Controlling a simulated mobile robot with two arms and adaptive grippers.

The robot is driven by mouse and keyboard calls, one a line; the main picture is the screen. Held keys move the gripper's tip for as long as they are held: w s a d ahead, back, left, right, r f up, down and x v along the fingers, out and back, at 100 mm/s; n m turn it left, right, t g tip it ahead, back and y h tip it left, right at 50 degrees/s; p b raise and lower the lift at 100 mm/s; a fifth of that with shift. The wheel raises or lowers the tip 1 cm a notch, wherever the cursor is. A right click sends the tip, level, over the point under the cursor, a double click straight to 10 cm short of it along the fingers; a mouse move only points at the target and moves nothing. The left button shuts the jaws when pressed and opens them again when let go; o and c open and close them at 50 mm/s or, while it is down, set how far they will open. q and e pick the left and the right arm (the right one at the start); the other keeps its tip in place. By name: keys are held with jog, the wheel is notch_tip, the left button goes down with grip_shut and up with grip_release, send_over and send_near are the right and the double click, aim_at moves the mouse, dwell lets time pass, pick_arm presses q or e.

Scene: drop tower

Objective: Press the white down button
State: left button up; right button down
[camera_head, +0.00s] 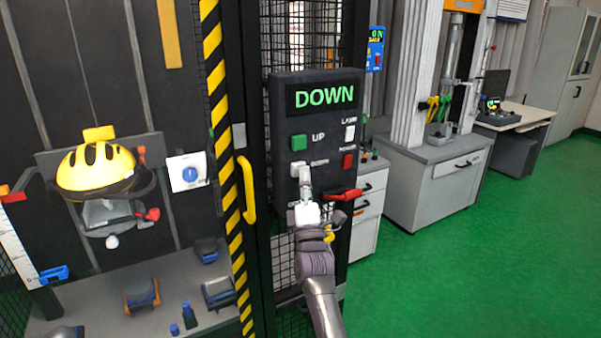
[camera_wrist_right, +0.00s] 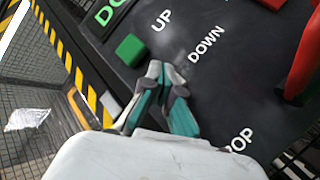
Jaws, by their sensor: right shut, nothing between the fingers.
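The white down button (camera_head: 296,168) is on the dark control panel (camera_head: 325,128), under the green UP button (camera_head: 298,142) and left of the DOWN label. The panel's display (camera_head: 322,96) reads DOWN in green letters. My right gripper (camera_head: 304,177) is shut and empty, its fingertips at the lower right of the white button; whether they touch it I cannot tell. In the right wrist view the fingertips (camera_wrist_right: 164,70) are beside the green button (camera_wrist_right: 130,48) and hide the white one. My left gripper is not in view.
A red lever (camera_head: 346,194) juts from the panel just right of my right gripper. A white lamp switch (camera_head: 349,133) and a red button (camera_head: 348,161) are at the panel's right. A yellow door handle (camera_head: 247,190) is to the left. The green floor at right is clear.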

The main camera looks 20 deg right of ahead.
jog(key=shift+w, duration=0.1)
dwell(0.5)
jog(key=shift+s+p, duration=0.65)
jog(key=shift+s, duration=0.25)
jog(key=s+p, duration=0.3)
jog(key=s, duration=0.2)
jog(key=shift+d, duration=0.2)
jog(key=shift+f, duration=0.1)
